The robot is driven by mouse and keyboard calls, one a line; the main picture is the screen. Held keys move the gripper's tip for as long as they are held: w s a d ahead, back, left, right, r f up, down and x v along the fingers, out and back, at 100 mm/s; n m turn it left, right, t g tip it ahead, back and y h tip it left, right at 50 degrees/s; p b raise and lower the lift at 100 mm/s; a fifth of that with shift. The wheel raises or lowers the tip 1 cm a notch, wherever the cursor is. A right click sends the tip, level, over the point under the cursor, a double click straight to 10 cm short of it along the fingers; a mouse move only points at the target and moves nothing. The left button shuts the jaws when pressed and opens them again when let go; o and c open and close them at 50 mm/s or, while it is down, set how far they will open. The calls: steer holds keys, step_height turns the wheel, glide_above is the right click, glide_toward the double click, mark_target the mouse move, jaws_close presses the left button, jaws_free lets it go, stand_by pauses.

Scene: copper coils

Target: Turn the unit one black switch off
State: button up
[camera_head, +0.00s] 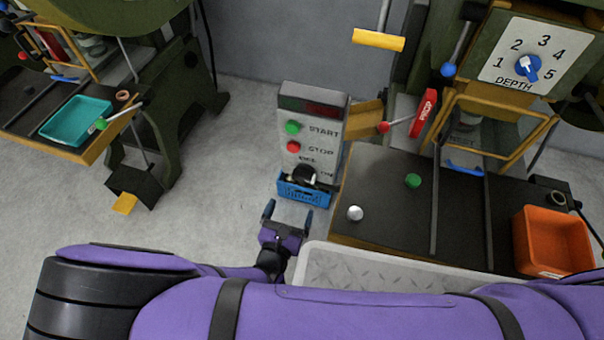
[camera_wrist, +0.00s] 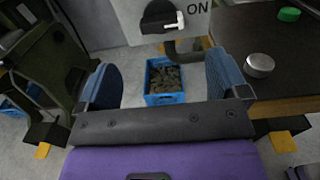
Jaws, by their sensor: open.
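The black switch (camera_head: 305,177) is a round knob low on the grey control panel (camera_head: 325,148), under the START and STOP buttons. In the wrist view the black switch (camera_wrist: 161,17) shows at the top, with a white pointer toward the right, near the word ON. My gripper (camera_head: 288,210) is open and empty, in front of and below the panel. In the wrist view its two blue-padded fingers (camera_wrist: 165,85) stand wide apart, with the switch beyond and above them, not touched. No unit number can be read on the panel.
A blue crate (camera_head: 303,193) of small dark pieces stands below the panel. To the right is a dark table (camera_head: 385,190) with a green knob (camera_head: 413,181), a silver knob (camera_head: 355,213) and an orange bin (camera_head: 553,240). A second machine with a teal tray (camera_head: 77,120) stands left.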

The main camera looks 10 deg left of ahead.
mark_target(302, 179)
steer(key=w, duration=1)
steer(key=shift+w+d, duration=0.15)
steer(key=shift+d, duration=0.25)
steer(key=shift+c, duration=0.4)
steer(key=c, duration=0.9)
steer(key=shift+o, duration=0.2)
